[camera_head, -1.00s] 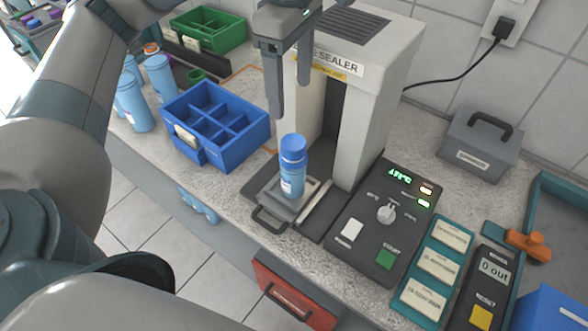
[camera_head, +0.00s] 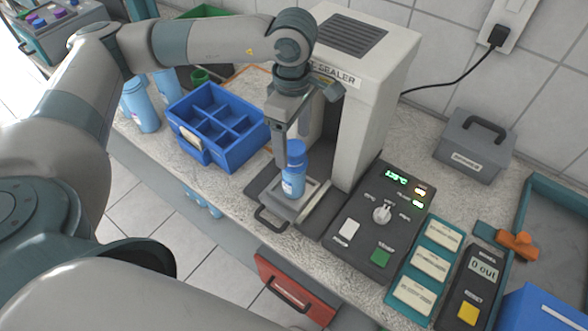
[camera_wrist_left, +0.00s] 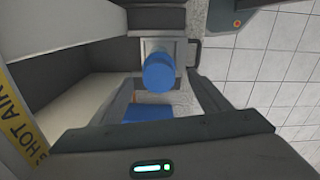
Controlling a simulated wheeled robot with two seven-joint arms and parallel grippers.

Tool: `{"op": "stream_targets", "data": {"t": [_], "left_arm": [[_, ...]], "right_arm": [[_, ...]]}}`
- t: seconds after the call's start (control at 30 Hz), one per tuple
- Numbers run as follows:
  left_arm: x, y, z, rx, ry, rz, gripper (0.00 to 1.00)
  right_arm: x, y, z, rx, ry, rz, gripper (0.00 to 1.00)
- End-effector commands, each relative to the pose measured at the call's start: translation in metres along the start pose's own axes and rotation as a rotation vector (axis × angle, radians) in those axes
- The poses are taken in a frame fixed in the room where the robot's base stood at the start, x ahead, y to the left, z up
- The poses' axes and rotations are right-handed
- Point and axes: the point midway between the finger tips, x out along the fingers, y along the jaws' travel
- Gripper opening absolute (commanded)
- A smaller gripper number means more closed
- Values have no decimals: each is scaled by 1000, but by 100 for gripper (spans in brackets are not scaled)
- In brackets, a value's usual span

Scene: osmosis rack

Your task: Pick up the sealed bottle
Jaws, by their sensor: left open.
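The sealed bottle (camera_head: 293,172) is light blue with a darker blue cap and a white label. It stands upright on the small metal plate (camera_head: 313,203) of the sealer (camera_head: 365,95). My left gripper (camera_head: 291,150) is directly at the bottle, reaching down from above, with a finger beside it. In the left wrist view the bottle's cap (camera_wrist_left: 159,72) lies between the two open fingers, with the plate behind it. I cannot tell whether a finger touches the bottle. My right gripper is not in view.
A blue divided crate (camera_head: 240,152) stands left of the sealer, with several blue bottles (camera_head: 141,108) beyond it. The control panel (camera_head: 375,222) is to the right, with a grey box (camera_head: 475,145) behind. The sealer housing stands close behind the gripper.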

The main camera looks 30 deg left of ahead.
Motion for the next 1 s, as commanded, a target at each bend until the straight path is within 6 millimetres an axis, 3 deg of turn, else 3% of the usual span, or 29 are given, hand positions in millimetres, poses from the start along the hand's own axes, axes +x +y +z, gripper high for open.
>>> {"op": "stream_targets", "data": {"t": [0.53, 0.8, 1.0], "left_arm": [[7, 0, 1, -1, 0, -3, 70], [33, 0, 2, -2, 1, -5, 70], [52, 1, 2, 0, 0, -2, 70]], "right_arm": [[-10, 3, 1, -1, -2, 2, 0], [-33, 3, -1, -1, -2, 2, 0], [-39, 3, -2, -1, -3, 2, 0]]}}
